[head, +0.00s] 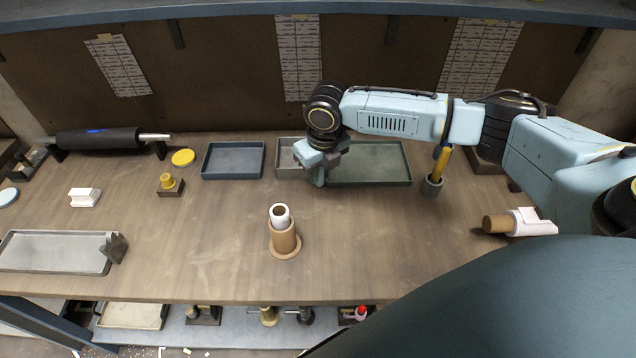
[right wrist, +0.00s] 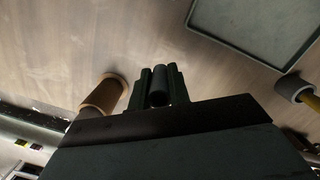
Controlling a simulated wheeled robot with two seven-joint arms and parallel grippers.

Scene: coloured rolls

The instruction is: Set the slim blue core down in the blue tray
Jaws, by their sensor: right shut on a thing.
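The blue tray (head: 233,176) lies empty at the back of the bench, left of the centre in the head view. My right gripper (head: 319,178) is in front of the grey and green trays, to the right of the blue tray. In the right wrist view its fingers (right wrist: 159,90) are shut on a slim dark cylinder (right wrist: 158,78), which I take for the slim blue core; its colour is too dark to be sure. In the head view the core is hidden by the gripper. My left gripper is not in view.
A grey tray (head: 286,172) and a green tray (head: 375,178) sit beside the blue one. A brown stand with a white roll (head: 284,242) stands mid-bench. A yellow-handled tool stands in a grey cup (head: 431,187). A yellow-topped block (head: 170,187) is left of the blue tray.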

